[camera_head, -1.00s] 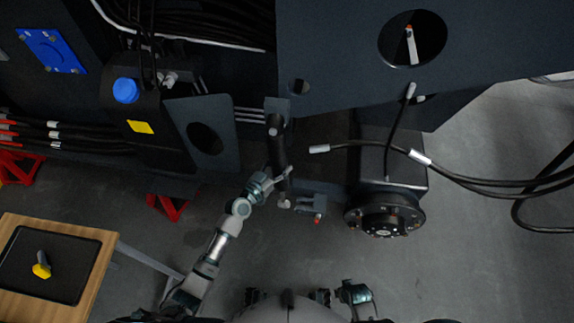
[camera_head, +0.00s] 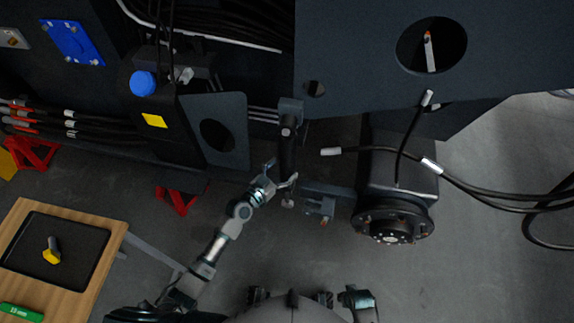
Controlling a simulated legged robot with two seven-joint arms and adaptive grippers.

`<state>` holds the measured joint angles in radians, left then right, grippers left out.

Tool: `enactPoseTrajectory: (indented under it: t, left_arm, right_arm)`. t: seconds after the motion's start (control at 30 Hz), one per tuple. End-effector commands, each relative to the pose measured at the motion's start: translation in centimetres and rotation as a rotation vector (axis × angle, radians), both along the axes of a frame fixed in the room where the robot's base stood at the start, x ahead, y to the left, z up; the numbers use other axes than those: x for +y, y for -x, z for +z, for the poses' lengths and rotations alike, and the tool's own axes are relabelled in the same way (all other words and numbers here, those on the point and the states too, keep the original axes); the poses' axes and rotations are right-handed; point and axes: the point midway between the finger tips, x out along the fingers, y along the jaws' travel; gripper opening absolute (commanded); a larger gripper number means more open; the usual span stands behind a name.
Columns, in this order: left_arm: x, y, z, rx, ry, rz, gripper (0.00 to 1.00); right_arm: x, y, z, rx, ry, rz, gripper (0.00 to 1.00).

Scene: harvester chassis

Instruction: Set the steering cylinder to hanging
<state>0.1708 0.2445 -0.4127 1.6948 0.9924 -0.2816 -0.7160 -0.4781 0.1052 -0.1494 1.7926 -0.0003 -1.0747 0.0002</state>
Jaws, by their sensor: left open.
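The steering cylinder (camera_head: 287,152) is a dark tube with a pale rod end at its bottom. It hangs nearly upright from a bracket (camera_head: 290,108) on the chassis. Its lower end is just left of the axle lug (camera_head: 321,205); I cannot tell whether they touch. My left gripper (camera_head: 283,174) is open at the lower part of the cylinder, with its fingers on either side of or just in front of it. Contact is not clear. My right gripper (camera_head: 358,297) is low at the bottom edge, away from the cylinder; its jaws are too small to read.
The wheel hub (camera_head: 395,224) and loose black hoses (camera_head: 470,184) are at the right. A dark chassis plate (camera_head: 360,55) overhangs the cylinder. A wooden table (camera_head: 108,250) with a black tray and a yellow-black tool stands at lower left. Red stands (camera_head: 180,198) are on the floor.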

Motion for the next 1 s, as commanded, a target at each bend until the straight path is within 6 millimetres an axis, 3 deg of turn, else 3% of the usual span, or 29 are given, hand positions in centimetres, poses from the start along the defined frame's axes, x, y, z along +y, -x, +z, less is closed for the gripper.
enactPoseTrajectory:
  t: [0.2, 0.4, 0.6, 1.0]
  left_arm:
    - [3.0, 4.1, 0.2, 0.002, -0.005, 0.0, 0.87]
    - [4.9, 6.8, 0.5, 0.001, -0.004, 0.0, 0.87]
    - [5.6, 7.7, 0.7, 0.002, -0.001, 0.0, 0.87]
    - [5.5, 7.7, 0.7, 0.0, -0.001, 0.0, 0.87]
  right_arm:
    - [0.0, 0.0, 0.0, 0.0, 0.0, 0.0, 0.4]
    - [0.0, 0.0, 0.0, 0.001, 0.0, 0.0, 0.4]
    - [0.0, 0.0, 0.0, 0.001, 0.0, 0.0, 0.4]
    - [0.0, 0.0, 0.0, 0.002, 0.0, 0.0, 0.4]
